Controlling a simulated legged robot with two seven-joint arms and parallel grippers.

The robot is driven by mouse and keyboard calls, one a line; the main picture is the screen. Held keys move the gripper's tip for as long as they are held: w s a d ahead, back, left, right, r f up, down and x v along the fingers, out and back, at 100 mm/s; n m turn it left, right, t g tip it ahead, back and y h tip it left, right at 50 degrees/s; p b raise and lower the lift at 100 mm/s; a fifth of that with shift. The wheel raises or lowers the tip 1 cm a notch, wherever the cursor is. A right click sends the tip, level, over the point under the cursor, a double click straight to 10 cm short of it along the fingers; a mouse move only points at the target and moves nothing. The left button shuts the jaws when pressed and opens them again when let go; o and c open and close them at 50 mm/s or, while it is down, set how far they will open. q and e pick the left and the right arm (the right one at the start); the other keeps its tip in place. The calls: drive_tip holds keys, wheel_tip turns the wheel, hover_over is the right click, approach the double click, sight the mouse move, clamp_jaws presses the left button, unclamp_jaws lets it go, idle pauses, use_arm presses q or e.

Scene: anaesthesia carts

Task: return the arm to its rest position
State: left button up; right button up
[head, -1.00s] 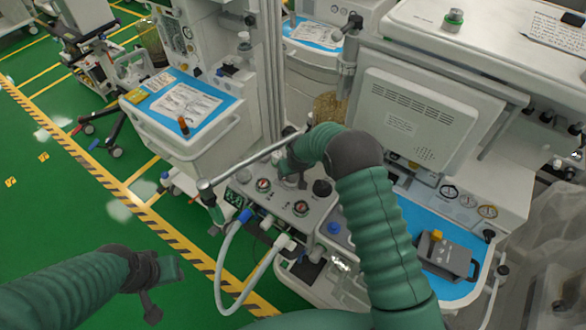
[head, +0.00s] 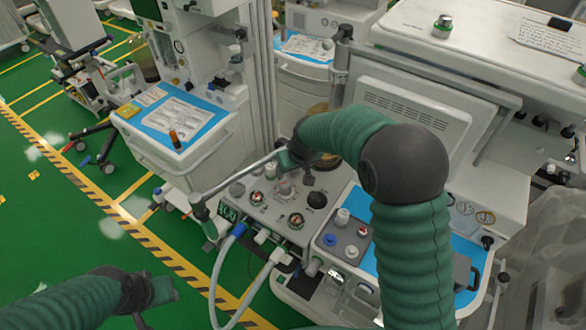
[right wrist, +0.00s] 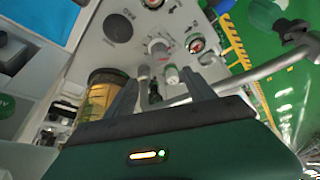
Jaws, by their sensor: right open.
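My right arm (head: 410,250) has a green sleeve and a dark elbow. It rises from the lower right and bends left over the grey control panel (head: 262,212) of the anaesthesia cart. My right gripper (head: 284,164) is small and partly hidden behind its own wrist, near the metal bar. In the right wrist view its two dark fingers (right wrist: 164,88) stand apart with nothing held between them. The panel's knobs and gauges lie beyond them. My left arm (head: 65,302) comes in at the lower left. Its gripper (head: 160,292) hangs over the green floor; its jaws are unclear.
A metal bar (head: 240,178) runs beside my right gripper, above the panel. Pale hoses (head: 216,285) loop down the cart's front. A monitor (head: 415,115) stands behind my right arm. A cart with a blue top (head: 150,97) is at the upper left. Open floor (head: 60,230) lies left.

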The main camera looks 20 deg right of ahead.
drive_tip(key=s+m+g, duration=0.1)
drive_tip(key=s+g, duration=0.1)
drive_tip(key=s, duration=2.2)
drive_tip(key=shift+s+d+f, duration=0.2)
drive_tip(key=shift+s+f, duration=0.15)
drive_tip(key=shift+f, duration=0.1)
drive_tip(key=shift+s+r, duration=0.1)
drive_tip(key=shift+s, duration=0.1)
